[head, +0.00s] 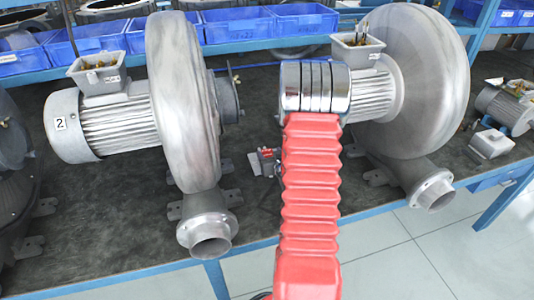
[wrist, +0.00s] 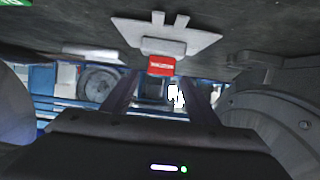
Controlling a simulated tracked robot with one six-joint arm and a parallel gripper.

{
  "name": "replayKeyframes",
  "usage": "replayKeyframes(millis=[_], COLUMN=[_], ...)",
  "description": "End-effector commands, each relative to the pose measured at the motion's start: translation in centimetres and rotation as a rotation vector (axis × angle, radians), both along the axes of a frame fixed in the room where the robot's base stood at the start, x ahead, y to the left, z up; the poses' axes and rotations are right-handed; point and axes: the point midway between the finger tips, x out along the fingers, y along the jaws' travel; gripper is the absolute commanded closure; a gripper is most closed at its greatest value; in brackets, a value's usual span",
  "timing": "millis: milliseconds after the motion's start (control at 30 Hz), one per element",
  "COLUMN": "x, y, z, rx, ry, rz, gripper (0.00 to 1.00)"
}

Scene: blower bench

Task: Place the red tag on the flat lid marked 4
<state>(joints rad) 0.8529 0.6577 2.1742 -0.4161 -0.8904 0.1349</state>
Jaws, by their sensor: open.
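The red tag (wrist: 160,65) shows in the wrist view, with small pale marking on its face. It sits against a grey flat piece with two prongs (wrist: 168,38) near the dark bench top. My gripper (wrist: 160,80) is open, its two dark fingers either side of the tag's line, with the tag near the fingertips. I cannot tell whether they touch. In the head view a small red piece (head: 268,153) shows left of my red arm, beside grey parts; my gripper is mostly hidden behind the arm. I cannot make out a lid marked 4.
A blower with a motor marked 2 (head: 90,125) stands left, and another blower (head: 415,80) stands right, close to my arm. Open terminal boxes sit on both motors. Blue bins (head: 250,24) line the back shelf. A small grey box (head: 490,145) lies at far right.

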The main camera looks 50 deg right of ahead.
Motion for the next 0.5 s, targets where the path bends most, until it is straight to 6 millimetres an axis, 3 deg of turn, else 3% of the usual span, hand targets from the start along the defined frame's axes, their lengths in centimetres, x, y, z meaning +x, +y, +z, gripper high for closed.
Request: replayKeyframes(millis=[500], x=[-6.3], y=[3.5], z=[3.1], rx=[-0.002], ry=[0.0], rz=[-0.001], gripper=[0.46])
